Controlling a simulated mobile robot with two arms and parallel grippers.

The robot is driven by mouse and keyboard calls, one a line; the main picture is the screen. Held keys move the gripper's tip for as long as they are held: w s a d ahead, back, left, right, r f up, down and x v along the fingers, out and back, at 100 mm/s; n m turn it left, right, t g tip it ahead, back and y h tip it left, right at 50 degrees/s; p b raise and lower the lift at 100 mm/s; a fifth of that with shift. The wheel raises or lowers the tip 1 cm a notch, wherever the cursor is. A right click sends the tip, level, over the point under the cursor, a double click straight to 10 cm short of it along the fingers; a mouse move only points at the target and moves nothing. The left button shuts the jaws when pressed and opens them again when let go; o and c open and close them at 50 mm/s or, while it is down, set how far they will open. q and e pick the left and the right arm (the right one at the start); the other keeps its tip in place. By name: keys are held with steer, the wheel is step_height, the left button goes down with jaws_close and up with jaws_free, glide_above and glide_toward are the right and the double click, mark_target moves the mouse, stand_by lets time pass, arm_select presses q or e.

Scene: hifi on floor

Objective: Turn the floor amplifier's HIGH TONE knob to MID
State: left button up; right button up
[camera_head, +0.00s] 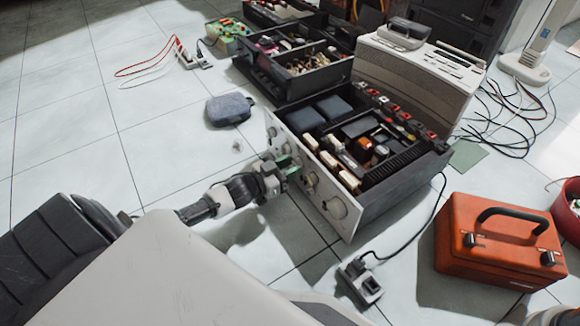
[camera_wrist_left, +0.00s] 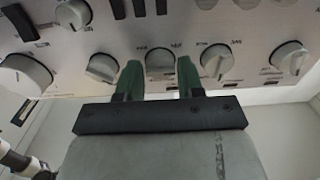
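The floor amplifier (camera_head: 352,222) stands with its lid off, its silver front panel with several knobs facing my left arm. My left gripper (camera_head: 285,167) is at this panel, its green fingertips by the knob row. In the left wrist view, the two green fingers (camera_wrist_left: 160,70) stand on either side of one grey knob (camera_wrist_left: 160,61), with what looks like a narrow gap at each side. Other knobs sit left and right of it. The labels are too small to read, so I cannot tell which is HIGH TONE. My right gripper does not show.
A blue-grey pouch (camera_head: 229,109) lies on the tiles behind my left gripper. Open equipment (camera_head: 290,65) and tangled cables (camera_head: 510,110) are behind. The left floor is mostly clear.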

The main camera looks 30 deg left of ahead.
arm_select(q)
steer(key=c, duration=0.5)
steer(key=m+p, duration=0.2)
steer(key=m, duration=0.1)
steer(key=shift+r+p, duration=0.1)
steer(key=shift+p, duration=0.2)
steer(key=m+p, duration=0.1)
steer(key=m, duration=0.3)
steer(key=shift+m+p, duration=0.4)
steer(key=m, duration=1)
